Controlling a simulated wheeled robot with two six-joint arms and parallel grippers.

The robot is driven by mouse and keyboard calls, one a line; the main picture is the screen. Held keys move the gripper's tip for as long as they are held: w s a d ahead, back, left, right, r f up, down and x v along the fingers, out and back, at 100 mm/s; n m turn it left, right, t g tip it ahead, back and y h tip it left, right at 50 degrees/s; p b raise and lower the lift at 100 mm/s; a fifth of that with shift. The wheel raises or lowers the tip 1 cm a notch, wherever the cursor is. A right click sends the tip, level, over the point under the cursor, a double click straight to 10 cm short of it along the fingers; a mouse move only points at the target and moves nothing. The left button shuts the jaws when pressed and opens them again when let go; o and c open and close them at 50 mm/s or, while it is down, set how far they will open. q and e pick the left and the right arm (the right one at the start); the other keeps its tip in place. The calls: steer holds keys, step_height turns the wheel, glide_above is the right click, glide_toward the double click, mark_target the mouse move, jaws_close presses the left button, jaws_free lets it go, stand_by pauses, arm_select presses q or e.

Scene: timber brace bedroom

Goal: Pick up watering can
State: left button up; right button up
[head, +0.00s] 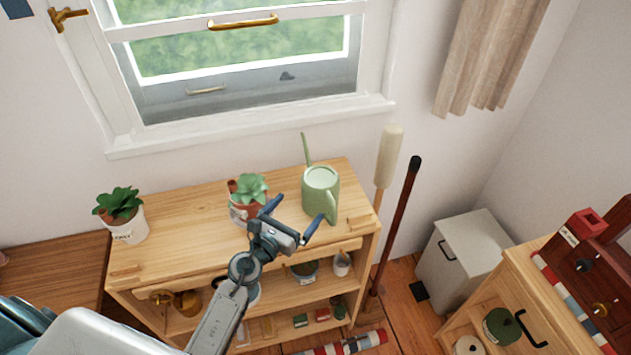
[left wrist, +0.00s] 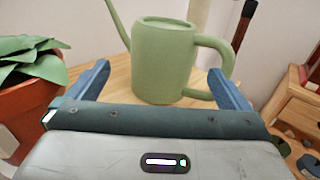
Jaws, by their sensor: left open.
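The light green watering can (head: 320,188) stands upright on the wooden shelf top, near its right end. Its thin spout points up and back, and its handle faces the front. In the left wrist view the can (left wrist: 163,62) stands ahead between my fingers, spout at left and handle at right. My left gripper (head: 293,217) is open, in front and to the left of the can. Its two blue fingers show in the left wrist view (left wrist: 160,85), with no contact visible. My right gripper is not in view.
A potted succulent (head: 247,188) stands close to the left of my left gripper; its terracotta pot (left wrist: 25,105) is near the left finger. Another plant (head: 123,215) stands at the shelf's left end. Two long-handled tools (head: 388,160) lean right of the shelf. A window is behind.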

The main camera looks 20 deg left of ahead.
mark_target(310, 198)
arm_select(q)
steer(key=x, duration=0.4)
steer(key=shift+w+d+p, duration=0.3)
steer(key=shift+d, duration=0.05)
steer(key=shift+f+x, duration=0.15)
steer(key=shift+x, duration=1.4)
steer(key=shift+f+x, duration=0.15)
steer(key=shift+x, duration=1.35)
steer(key=shift+s, duration=0.1)
steer(key=shift+c, duration=0.7)
steer(key=c, duration=1.4)
steer(key=shift+r, duration=0.2)
steer(key=shift+c, duration=0.2)
